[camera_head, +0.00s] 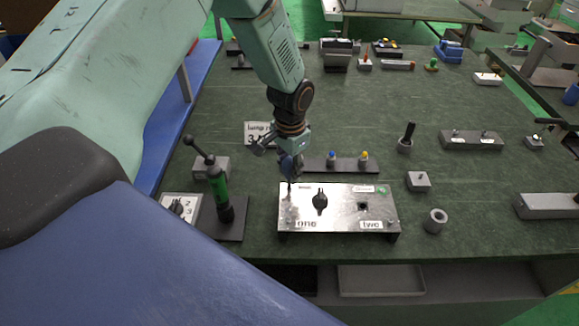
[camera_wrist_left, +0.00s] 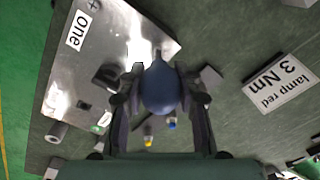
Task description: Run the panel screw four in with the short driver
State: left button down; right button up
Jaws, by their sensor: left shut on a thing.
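My left gripper (camera_head: 290,150) is over the far left corner of the metal panel (camera_head: 340,222). It is shut on the blue, rounded handle of the short driver (camera_wrist_left: 160,88), which also shows in the head view (camera_head: 289,165). The driver points down at the panel's far left corner; I cannot tell whether its tip touches a screw. The panel (camera_wrist_left: 130,40) carries a black knob (camera_head: 320,201), a dark square opening (camera_head: 363,206) and labels "one" (camera_head: 306,224) and "two" (camera_head: 371,224). I cannot tell which screw is number four. My right gripper is not in view.
A green-handled tool (camera_head: 219,192) stands upright left of the panel. Behind the panel is a dark rack (camera_head: 345,165) with blue-topped and yellow-topped pieces. A grey ring (camera_head: 435,221) and small block (camera_head: 419,181) sit right of the panel.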

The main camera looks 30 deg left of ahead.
pick_arm(q)
jog(key=m, duration=0.4)
dwell(0.4)
jog(key=shift+f+m+b, duration=0.1)
jog(key=shift+m+b, duration=0.2)
jog(key=shift+m, duration=1.7)
jog(key=m, duration=0.4)
jog(key=shift+b, duration=0.4)
